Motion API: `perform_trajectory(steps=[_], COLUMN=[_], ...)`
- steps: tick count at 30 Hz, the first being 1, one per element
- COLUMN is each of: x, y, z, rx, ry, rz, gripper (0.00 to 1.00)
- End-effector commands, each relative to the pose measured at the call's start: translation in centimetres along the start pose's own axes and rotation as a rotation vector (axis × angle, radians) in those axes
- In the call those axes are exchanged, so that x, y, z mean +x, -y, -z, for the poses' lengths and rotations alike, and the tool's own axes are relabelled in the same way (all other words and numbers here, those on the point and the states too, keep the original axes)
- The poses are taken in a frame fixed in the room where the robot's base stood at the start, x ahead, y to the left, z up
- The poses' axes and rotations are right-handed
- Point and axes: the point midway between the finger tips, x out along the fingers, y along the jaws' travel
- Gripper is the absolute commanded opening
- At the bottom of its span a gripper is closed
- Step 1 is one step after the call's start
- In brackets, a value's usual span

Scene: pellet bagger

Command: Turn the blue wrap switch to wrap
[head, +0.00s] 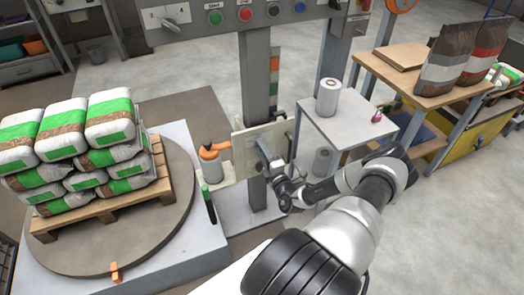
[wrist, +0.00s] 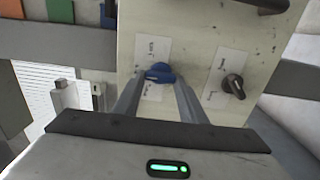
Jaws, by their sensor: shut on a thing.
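The label writing is too small to read. My gripper (wrist: 158,84) has its two grey fingers on either side of the knob and is shut on it. In the head view my gripper (head: 266,160) reaches the cream panel (head: 246,140) on the post, and it hides the blue switch there.
A dark knob (wrist: 233,85) with its own label sits right of the blue one. A dark handle (wrist: 262,5) is above it. Bags (head: 70,150) on a pallet stand on a turntable at left.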

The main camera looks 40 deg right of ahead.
Motion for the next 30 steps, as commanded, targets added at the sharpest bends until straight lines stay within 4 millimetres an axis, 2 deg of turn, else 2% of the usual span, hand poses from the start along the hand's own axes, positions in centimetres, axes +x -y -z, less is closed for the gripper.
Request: perform_trajectory(steps=[2, 3, 6, 15, 19, 23, 30], x=[-0.1, -0.1, -0.1, -0.2, -1.2, -3.7, -9.7], y=[0.1, 0.1, 0.1, 0.0, 0.0, -0.1, -0.1], z=[0.1, 0.1, 0.1, 0.0, 0.0, -0.1, -0.1], rx=[0.000, 0.000, 0.000, -0.001, -0.001, 0.001, 0.001], ry=[-0.002, -0.002, -0.001, 0.000, 0.000, 0.002, 0.002], rz=[0.002, 0.002, 0.002, 0.001, 0.003, 0.005, 0.004], gripper=[0.15, 0.42, 0.56, 0.56, 0.56, 0.56, 0.56])
